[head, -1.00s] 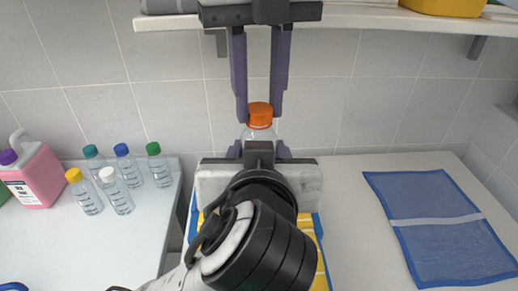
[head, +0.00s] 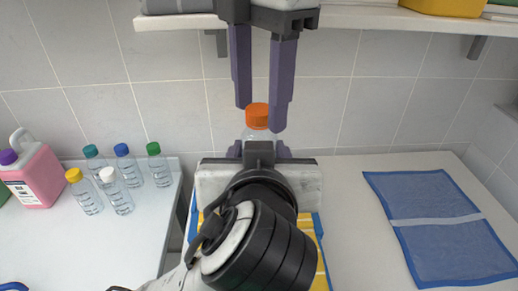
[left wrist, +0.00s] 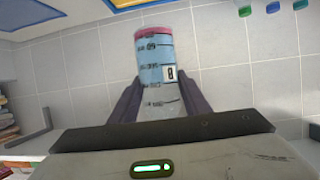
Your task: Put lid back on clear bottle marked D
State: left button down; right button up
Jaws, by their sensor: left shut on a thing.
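A clear bottle (head: 257,134) is held upright in my left gripper (head: 259,150), mostly hidden by my left arm in the head view. The left wrist view shows the bottle (left wrist: 158,68) between the fingers, upside down in the picture, with blue contents, a pink band at its base and a label that looks like a D. An orange lid (head: 257,116) is at the bottle's top, looking seated.
Several small bottles with coloured caps (head: 122,172) and a pink jug (head: 37,178) stand on the left table. A blue mesh mat (head: 437,243) lies on the right counter. A shelf (head: 365,20) crosses the wall above. A yellow-and-blue cloth (head: 318,245) lies under my left arm.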

jog(key=shift+r, duration=0.1)
notch_tip(320, 180, up, 12)
dwell(0.6)
